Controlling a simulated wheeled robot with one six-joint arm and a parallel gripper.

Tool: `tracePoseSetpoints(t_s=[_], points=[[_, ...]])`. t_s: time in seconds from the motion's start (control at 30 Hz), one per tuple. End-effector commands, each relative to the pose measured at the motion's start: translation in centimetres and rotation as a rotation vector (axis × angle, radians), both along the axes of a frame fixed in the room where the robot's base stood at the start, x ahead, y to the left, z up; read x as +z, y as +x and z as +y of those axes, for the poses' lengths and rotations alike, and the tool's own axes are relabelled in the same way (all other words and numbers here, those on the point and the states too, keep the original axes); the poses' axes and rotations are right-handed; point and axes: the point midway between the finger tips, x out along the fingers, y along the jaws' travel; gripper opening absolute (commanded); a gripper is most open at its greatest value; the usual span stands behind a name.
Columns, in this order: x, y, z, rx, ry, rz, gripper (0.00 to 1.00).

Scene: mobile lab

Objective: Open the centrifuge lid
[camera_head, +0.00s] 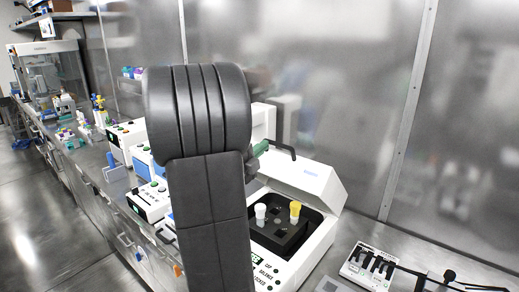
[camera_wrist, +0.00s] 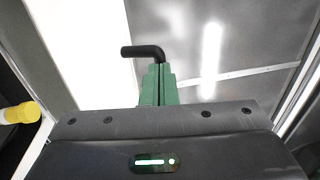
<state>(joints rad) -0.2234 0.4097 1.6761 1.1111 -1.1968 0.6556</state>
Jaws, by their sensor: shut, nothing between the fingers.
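The white centrifuge (camera_head: 322,236) stands on the bench right of my arm in the head view. Its lid (camera_head: 312,180) is raised and tilted back, leaving the dark chamber (camera_head: 262,238) exposed. Inside are a white-capped tube (camera_head: 260,213) and a yellow-capped tube (camera_head: 295,210). A black bent handle (camera_head: 284,148) shows at the lid's upper edge. My gripper (camera_head: 260,149) has green fingers, shut and empty, close to the handle. In the wrist view the fingers (camera_wrist: 158,72) point at the handle (camera_wrist: 146,52), with the white lid (camera_wrist: 90,45) behind; whether they touch is unclear.
A small white device with black slots (camera_head: 370,265) sits on the bench at right. Other white instruments (camera_head: 150,198) line the bench at left. A metal wall panel (camera_head: 350,100) stands close behind the centrifuge. My arm hides part of the bench and centrifuge.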

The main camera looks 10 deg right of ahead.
Motion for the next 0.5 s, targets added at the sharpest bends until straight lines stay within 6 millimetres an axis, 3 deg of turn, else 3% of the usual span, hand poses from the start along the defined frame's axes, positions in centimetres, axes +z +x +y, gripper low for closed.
tracePoseSetpoints(t_s=[0.27, 0.5], points=[[1.1, 0.7, -0.8, -0.001, 0.024, 0.021, 0.00], [3.2, 3.3, -3.5, -0.005, 0.093, 0.090, 0.00]])
